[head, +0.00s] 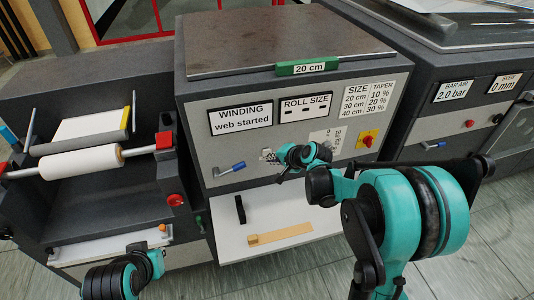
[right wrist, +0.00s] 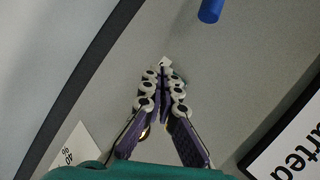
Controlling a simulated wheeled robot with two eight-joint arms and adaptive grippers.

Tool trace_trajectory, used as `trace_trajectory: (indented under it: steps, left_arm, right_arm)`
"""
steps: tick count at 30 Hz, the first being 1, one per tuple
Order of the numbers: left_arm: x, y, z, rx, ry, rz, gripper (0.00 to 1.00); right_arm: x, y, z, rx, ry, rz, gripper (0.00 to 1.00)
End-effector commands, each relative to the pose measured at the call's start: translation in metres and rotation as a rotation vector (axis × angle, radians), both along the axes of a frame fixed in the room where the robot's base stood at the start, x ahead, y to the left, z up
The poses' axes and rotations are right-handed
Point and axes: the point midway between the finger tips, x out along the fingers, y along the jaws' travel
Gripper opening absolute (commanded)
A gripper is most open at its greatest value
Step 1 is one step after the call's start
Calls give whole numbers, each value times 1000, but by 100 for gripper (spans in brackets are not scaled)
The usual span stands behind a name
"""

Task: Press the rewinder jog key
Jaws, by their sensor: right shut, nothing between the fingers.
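The grey winding panel (head: 225,150) carries a display reading "WINDING web started" (head: 241,117). My right gripper (head: 270,157) is in front of this panel, below the ROLL SIZE display. In the right wrist view its fingers (right wrist: 164,66) are together and empty, with the tips close to the bare grey panel. A small pale spot shows at the fingertips; I cannot tell whether it is the jog key or part of a finger. No labelled jog key is readable. My left arm shows at the bottom left; its gripper (head: 145,250) is small and unclear.
A blue-handled lever (head: 231,167) is left of my right gripper, and its blue end (right wrist: 210,10) shows in the right wrist view. A red knob on a yellow plate (head: 367,140) is to the right. A white shelf (head: 285,222) below holds a wooden piece (head: 280,234) and a black bar (head: 240,209).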

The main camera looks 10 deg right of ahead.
Motion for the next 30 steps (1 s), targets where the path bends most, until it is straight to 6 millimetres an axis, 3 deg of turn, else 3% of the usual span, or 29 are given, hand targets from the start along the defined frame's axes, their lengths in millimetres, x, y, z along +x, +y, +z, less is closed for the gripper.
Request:
trace_trajectory:
  steps: [18, 30]
  left_arm:
    - [0, 0, 2, 0, 0, 0, 0]
    - [0, 0, 2, 0, 0, 0, 0]
  right_arm:
    - [-49, -2, 0, 0, 0, 0, 0]
    - [-50, -2, 0, 0, 0, 0, 0]
